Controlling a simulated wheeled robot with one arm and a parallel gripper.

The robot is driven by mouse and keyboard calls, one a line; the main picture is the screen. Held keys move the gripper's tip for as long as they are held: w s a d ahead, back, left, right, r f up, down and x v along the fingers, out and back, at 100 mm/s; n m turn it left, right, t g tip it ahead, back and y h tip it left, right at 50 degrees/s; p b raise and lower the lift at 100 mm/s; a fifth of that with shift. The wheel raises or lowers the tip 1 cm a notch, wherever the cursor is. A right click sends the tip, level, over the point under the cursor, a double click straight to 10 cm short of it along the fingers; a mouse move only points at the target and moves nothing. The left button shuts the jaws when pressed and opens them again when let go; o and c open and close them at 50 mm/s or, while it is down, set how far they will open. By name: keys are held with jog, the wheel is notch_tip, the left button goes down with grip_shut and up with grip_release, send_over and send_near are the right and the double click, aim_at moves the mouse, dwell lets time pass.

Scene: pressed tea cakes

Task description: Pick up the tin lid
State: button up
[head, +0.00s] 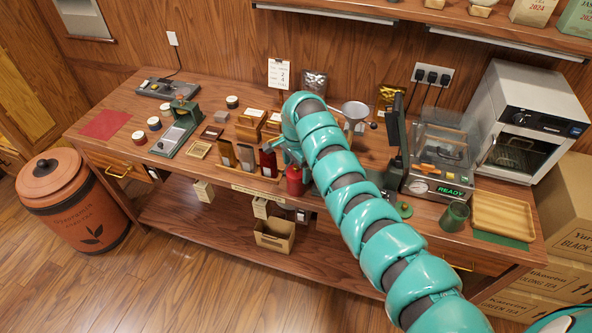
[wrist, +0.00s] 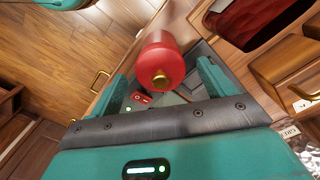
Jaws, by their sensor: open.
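A red tin (head: 294,181) stands near the front edge of the wooden table. In the wrist view, its round red lid (wrist: 155,62) has a brass knob (wrist: 161,81) and faces the camera. The seam between lid and tin is not clear. My gripper (wrist: 164,86) is open, with its teal fingers apart to either side of the knob in the picture; I cannot see contact. In the head view my arm partly hides the gripper just above and behind the red tin. A small green round piece (head: 403,209) also lies on the table to the right.
A rack of pouches (head: 246,157) stands close left of the red tin. A dark red pouch (wrist: 262,18) is near it in the wrist view. A sealing machine (head: 437,172), a green cup (head: 455,217) and a wooden tray (head: 502,216) are to the right.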

jog(key=c, duration=1.1)
jog(key=shift+c, duration=0.2)
jog(key=shift+r, duration=0.15)
